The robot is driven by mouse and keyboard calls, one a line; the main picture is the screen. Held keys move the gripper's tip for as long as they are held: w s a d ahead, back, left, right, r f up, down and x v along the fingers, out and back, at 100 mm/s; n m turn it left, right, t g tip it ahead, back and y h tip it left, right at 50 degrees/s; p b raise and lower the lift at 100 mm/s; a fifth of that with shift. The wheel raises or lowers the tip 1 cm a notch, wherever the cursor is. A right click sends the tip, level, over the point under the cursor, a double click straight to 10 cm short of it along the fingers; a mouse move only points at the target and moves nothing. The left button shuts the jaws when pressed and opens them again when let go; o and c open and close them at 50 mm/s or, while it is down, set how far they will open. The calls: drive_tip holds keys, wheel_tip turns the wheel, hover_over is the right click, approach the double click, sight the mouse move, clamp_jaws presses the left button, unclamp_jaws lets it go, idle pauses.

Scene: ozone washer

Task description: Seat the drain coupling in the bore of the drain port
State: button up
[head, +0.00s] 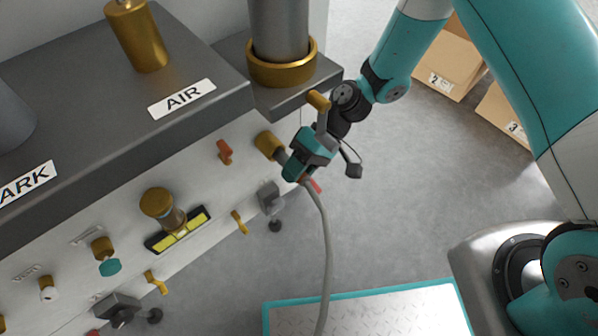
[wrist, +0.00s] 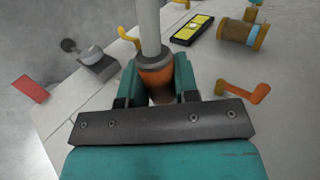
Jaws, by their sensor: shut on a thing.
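My gripper (head: 302,163) is at the machine's front panel, close to its right end. It is shut on the drain coupling, an orange-brown piece with a dark grey collar, which shows between the fingers in the wrist view (wrist: 155,77). A grey hose (head: 326,235) runs from the coupling; it also shows in the wrist view (wrist: 149,25). A brass fitting with a grey end (head: 268,145), likely the drain port, sticks out of the panel right beside the gripper. The gripper hides the meeting of coupling and port, so I cannot tell whether they touch or are in line.
A red-orange handle (head: 224,151) is left of the gripper; it also shows in the wrist view (wrist: 245,92). A grey valve (head: 269,197) and a yellow handle (head: 240,222) sit lower on the panel. A large pipe (head: 278,30) stands above.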

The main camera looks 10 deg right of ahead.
drive_tip(key=shift+w+a, duration=0.4)
drive_tip(key=shift+w, duration=0.2)
drive_tip(key=shift+w+a, duration=0.35)
drive_tip(key=shift+w, duration=0.2)
drive_tip(key=o, duration=1)
drive_tip(key=shift+o, duration=0.2)
drive_tip(key=p+v, duration=0.4)
drive_tip(key=v, duration=1.3)
drive_tip(key=shift+d+r, duration=0.15)
drive_tip(key=shift+w, duration=0.15)
